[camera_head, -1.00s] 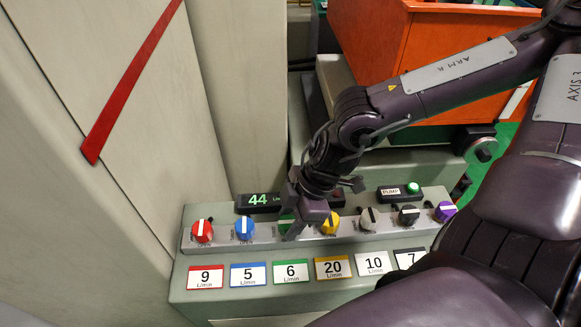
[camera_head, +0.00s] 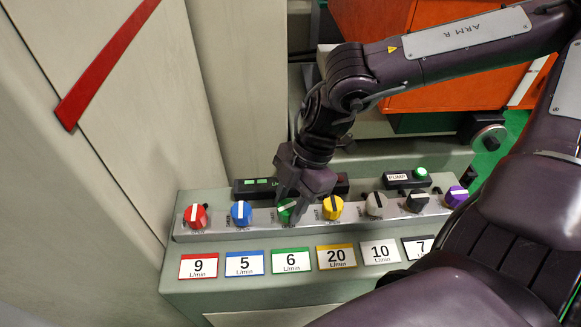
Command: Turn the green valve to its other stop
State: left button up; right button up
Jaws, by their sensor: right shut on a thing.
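The green valve (camera_head: 284,207) is a round knob with a white bar, in the row on the grey panel between the blue and yellow knobs. My right gripper (camera_head: 293,213) comes down on it from above and is shut on it. The gripper covers the knob's right part. The white bar looks slanted, but its exact angle is partly hidden. The card below with a green edge (camera_head: 291,261) reads 6 L/min. My left gripper is out of view.
Red (camera_head: 196,216), blue (camera_head: 241,213) and yellow (camera_head: 333,207) knobs stand close by, with grey, black and purple ones further right. A pump box (camera_head: 406,179) has a lit green button.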

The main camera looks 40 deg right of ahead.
jog(key=n+b, duration=0.1)
jog(key=n+g+b, duration=0.1)
jog(key=n+b, duration=0.1)
jog(key=shift+w+f+n+g+b, duration=0.15)
jog(key=shift+f+n+g+b, duration=0.15)
jog(key=shift+n, duration=0.1)
jog(key=n+g+h+b, duration=0.1)
jog(key=n+b, duration=0.1)
jog(key=n, duration=0.1)
jog(key=shift+r+n, duration=0.15)
jog(key=shift+n, duration=0.15)
jog(key=n, duration=0.1)
jog(key=n+b, duration=0.1)
jog(key=shift+w+a+r+n+g+h, duration=0.1)
jog(key=shift+a+n+g+h, duration=0.05)
jog(key=shift+n+g+h, duration=0.2)
jog(key=shift+a+n+g+h, duration=0.1)
jog(key=shift+n+g+h, duration=0.45)
jog(key=shift+n, duration=1.2)
jog(key=o, duration=1)
jog(key=p+v, duration=0.1)
jog(key=v, duration=0.7)
